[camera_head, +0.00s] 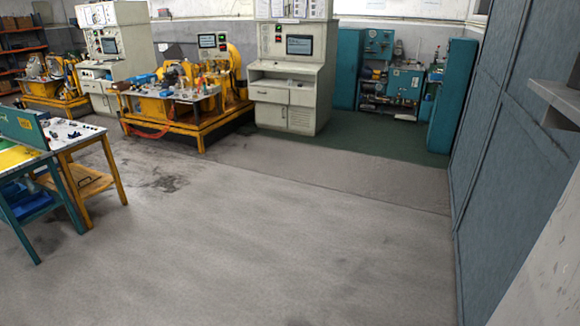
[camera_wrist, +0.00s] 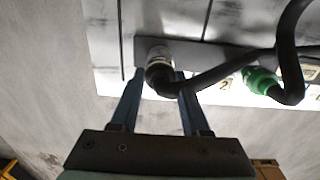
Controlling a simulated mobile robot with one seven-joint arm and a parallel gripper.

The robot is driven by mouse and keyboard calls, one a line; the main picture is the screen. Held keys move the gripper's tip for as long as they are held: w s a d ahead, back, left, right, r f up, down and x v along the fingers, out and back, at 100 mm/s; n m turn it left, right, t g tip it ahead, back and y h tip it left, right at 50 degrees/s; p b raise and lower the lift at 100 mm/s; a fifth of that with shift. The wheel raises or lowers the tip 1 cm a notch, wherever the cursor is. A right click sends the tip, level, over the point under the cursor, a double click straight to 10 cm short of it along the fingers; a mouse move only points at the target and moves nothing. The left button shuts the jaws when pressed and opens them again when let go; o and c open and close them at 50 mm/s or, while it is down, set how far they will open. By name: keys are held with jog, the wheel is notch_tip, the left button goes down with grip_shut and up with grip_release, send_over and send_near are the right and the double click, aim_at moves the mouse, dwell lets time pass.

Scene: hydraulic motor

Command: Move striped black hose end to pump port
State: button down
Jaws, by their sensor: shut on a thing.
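My gripper (camera_wrist: 157,82) shows in the wrist view, its two blue-grey fingers pointing up the picture. It is shut on the end of a black hose (camera_wrist: 163,80), which bends between the fingertips. A pale ringed collar (camera_wrist: 156,54) sits just beyond the hose end, against or in front of a grey strip; I cannot tell whether it is joined to it. Stripes on the hose are not clear. The hose runs off to the right. I cannot make out for certain which part is the pump port. Neither my gripper nor the hose shows in the head view.
A green fitting (camera_wrist: 262,80) with a black hose sits right of my gripper, near a label "2" (camera_wrist: 226,85) on a white panel. In the head view, yellow machine benches (camera_head: 170,110), a grey console (camera_head: 290,80) and teal cabinets (camera_head: 348,70) stand behind open floor.

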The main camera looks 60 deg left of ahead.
jog(key=shift+r+p, duration=1.55)
jog(key=shift+p, duration=0.25)
jog(key=c, duration=1.1)
grip_release()
grip_shut()
